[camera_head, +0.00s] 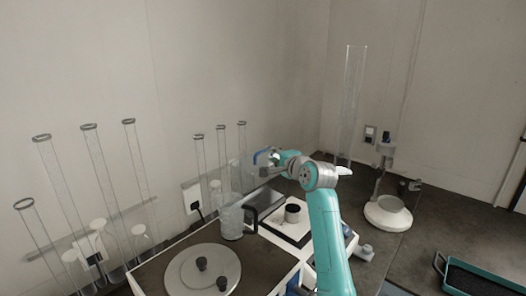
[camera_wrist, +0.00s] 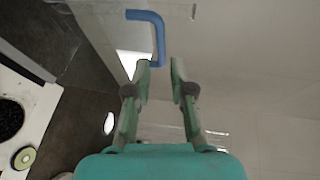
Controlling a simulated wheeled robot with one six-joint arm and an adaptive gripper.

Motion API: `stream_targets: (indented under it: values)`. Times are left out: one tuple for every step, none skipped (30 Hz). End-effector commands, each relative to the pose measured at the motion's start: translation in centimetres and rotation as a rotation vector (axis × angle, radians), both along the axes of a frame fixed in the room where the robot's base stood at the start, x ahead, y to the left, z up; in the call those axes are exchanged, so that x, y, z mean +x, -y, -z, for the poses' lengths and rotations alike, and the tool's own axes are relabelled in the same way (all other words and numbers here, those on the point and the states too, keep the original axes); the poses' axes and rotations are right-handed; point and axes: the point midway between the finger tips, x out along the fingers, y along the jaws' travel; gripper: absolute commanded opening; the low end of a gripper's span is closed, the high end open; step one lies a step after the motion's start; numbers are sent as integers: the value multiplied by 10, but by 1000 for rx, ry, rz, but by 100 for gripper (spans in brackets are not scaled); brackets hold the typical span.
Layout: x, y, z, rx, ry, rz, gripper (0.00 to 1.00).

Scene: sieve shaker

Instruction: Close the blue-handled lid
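The blue handle (camera_head: 262,155) is an angled bar at the far left side of my gripper (camera_head: 275,158) in the head view. In the wrist view the blue handle (camera_wrist: 158,38) runs down to the fingertips of my gripper (camera_wrist: 161,65). The fingers are apart, with the handle's lower end showing in the gap near the left finger. I cannot tell whether they touch it. The lid is hard to make out; a pale, see-through panel seems to stand upright below the handle.
Tall glass cylinders (camera_head: 97,165) line the back wall. A white stand (camera_head: 388,213) and a teal tray (camera_head: 482,280) are at right.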

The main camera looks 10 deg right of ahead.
Motion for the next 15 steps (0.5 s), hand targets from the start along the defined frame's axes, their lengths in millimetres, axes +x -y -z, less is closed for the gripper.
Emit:
stream_targets:
  values:
    - [9,-3,0,1,0,-1,23]
    - [14,-4,2,1,-1,-2,23]
    - [21,-6,3,1,-1,-1,23]
    - [26,-7,3,1,0,-1,23]
    - [30,-7,4,1,-1,-1,23]
    - [36,-9,6,0,-1,-1,23]
    - [41,-10,6,0,0,-1,23]
    - [45,-11,7,0,-1,-1,23]
    - [50,-12,8,1,0,0,23]
    - [53,-13,9,1,0,0,23]
    - [57,-14,9,1,-1,-1,23]
    - [60,-14,10,0,0,-1,23]
    - [63,-15,10,0,1,0,23]
    - [65,-16,11,0,0,0,23]
    - [68,-16,11,0,0,-1,23]
